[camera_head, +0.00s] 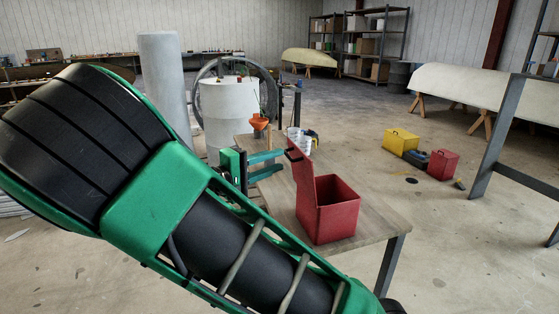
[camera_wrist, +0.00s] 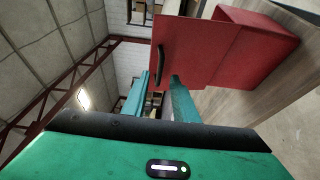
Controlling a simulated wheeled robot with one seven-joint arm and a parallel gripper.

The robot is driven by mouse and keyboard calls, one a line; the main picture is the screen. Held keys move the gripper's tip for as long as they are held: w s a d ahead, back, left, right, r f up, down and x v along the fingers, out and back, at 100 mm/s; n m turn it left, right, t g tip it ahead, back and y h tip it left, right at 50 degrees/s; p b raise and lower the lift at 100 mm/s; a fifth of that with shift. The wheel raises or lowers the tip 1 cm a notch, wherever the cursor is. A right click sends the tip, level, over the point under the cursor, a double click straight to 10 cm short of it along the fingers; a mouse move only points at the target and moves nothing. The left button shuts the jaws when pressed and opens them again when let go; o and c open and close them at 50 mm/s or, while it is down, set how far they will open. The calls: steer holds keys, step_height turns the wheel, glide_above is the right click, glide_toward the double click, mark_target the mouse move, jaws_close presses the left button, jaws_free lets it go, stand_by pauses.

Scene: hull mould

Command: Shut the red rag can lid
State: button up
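The red rag can (camera_head: 332,222) stands on the wooden table, open at the top. Its lid (camera_head: 304,182) stands upright along the can's left edge, with a dark handle (camera_head: 294,153) on its outer face. My gripper (camera_head: 280,162) is just left of the lid, its two teal fingers pointing toward it. In the wrist view, my gripper (camera_wrist: 158,84) has its fingers apart, with the lid (camera_wrist: 198,48) and handle (camera_wrist: 159,67) just beyond. The can body (camera_wrist: 258,45) is at upper right there. I cannot tell whether a finger touches the lid.
The table (camera_head: 375,228) has free room around the can's right side. An orange funnel (camera_head: 259,122) and white cups (camera_head: 294,134) are behind the lid. A yellow box (camera_head: 401,141) and another red box (camera_head: 443,164) stand on the floor to the right.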

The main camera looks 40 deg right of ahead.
steer(key=shift+w+d, duration=0.2)
steer(key=shift+d, duration=1.55)
jaws_close()
steer(key=shift+f, duration=0.1)
steer(key=shift+f, duration=0.1)
